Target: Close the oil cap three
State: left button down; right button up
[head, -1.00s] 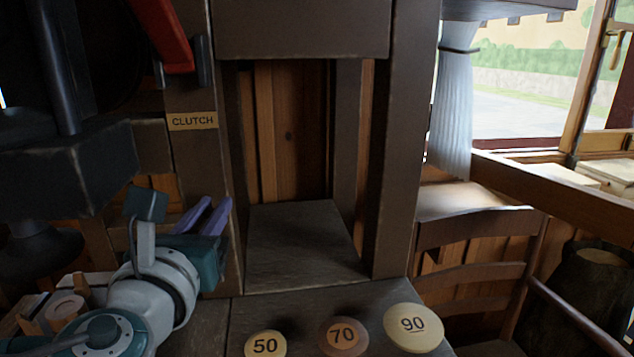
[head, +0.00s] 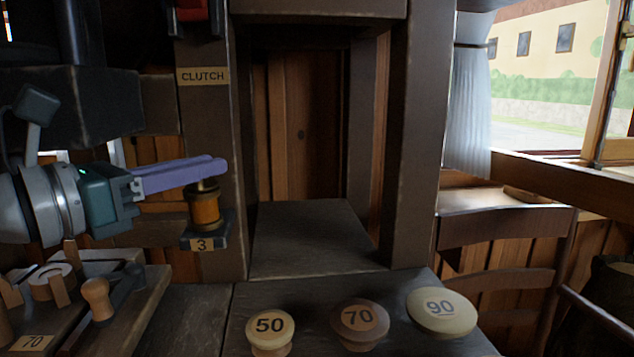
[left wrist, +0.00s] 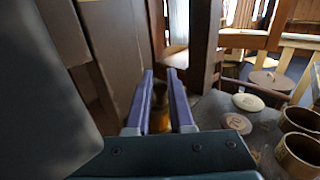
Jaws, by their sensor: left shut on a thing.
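Oil cup three (head: 204,210) is a small amber cup on a dark bracket labelled "3" (head: 201,244), fixed to the post under the CLUTCH label. Its dark cap (head: 207,185) shows just under my fingers, and I cannot tell whether it is fully closed. My left gripper (head: 214,168) reaches in from the left, with its purple fingers shut on the cap at the cup's top. In the left wrist view, the fingers (left wrist: 161,78) are a little apart, with an amber part of the cup (left wrist: 160,122) between them. My right gripper is not in view.
The dark post with the CLUTCH label (head: 203,76) stands right behind the cup. Round pieces marked 50 (head: 269,326), 70 (head: 359,318) and 90 (head: 441,307) stand on the front bench. A tool tray (head: 140,310) lies below my left arm. A chair (head: 500,240) is at the right.

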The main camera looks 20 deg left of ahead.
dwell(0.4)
pick_arm(q)
jog(key=c, duration=0.8)
grip_release()
jog(key=shift+s, duration=0.1)
jog(key=shift+s+a, duration=0.25)
jog(key=shift+s, duration=0.3)
jog(key=p+v, duration=0.3)
jog(key=v, duration=0.5)
jog(key=shift+s, duration=0.25)
